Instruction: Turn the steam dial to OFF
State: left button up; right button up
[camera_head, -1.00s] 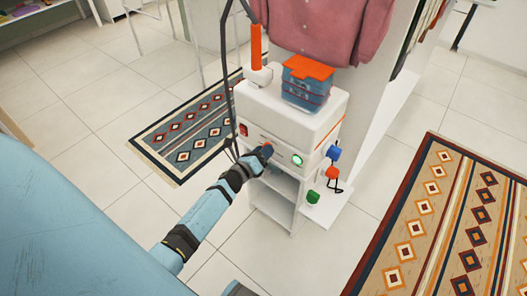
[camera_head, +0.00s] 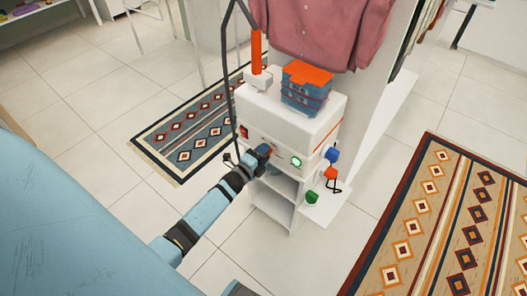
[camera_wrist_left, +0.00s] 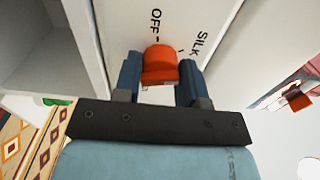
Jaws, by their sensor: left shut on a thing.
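The steam dial is an orange knob (camera_wrist_left: 160,63) on the front of a white steamer unit (camera_head: 283,117). In the left wrist view it sits between my left gripper's (camera_wrist_left: 160,72) two blue fingers, which are shut on its sides. The printed word OFF (camera_wrist_left: 155,23) is just above the knob, with a short mark under it. SILK (camera_wrist_left: 202,42) is to its upper right. I cannot tell exactly which mark the knob points to. In the head view my left gripper (camera_head: 263,151) is at the unit's front and hides the dial. My right gripper is not in view.
A red switch (camera_head: 244,132) and a lit green button (camera_head: 296,162) flank the dial. A blue container with an orange lid (camera_head: 307,72) stands on top. Small coloured items sit on the right ledge (camera_head: 323,208). A hose (camera_head: 231,80) hangs at the left.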

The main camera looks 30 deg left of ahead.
pick_arm(q)
jog(key=shift+r+n+p, duration=0.1)
jog(key=shift+n+p, duration=0.2)
jog(key=shift+n, duration=0.7)
jog(key=shift+n+p, duration=0.35)
jog(key=shift+n, duration=0.55)
jog(key=n+p, duration=0.1)
jog(key=n, duration=0.1)
jog(key=shift+n, duration=0.4)
jog(key=shift+n+p, duration=0.3)
jog(key=shift+n, duration=1.5)
jog(key=n+p, duration=0.1)
jog(key=n, duration=0.2)
jog(key=shift+n, duration=0.3)
jog(key=shift+n+p, duration=0.45)
jog(key=shift+n, duration=1.75)
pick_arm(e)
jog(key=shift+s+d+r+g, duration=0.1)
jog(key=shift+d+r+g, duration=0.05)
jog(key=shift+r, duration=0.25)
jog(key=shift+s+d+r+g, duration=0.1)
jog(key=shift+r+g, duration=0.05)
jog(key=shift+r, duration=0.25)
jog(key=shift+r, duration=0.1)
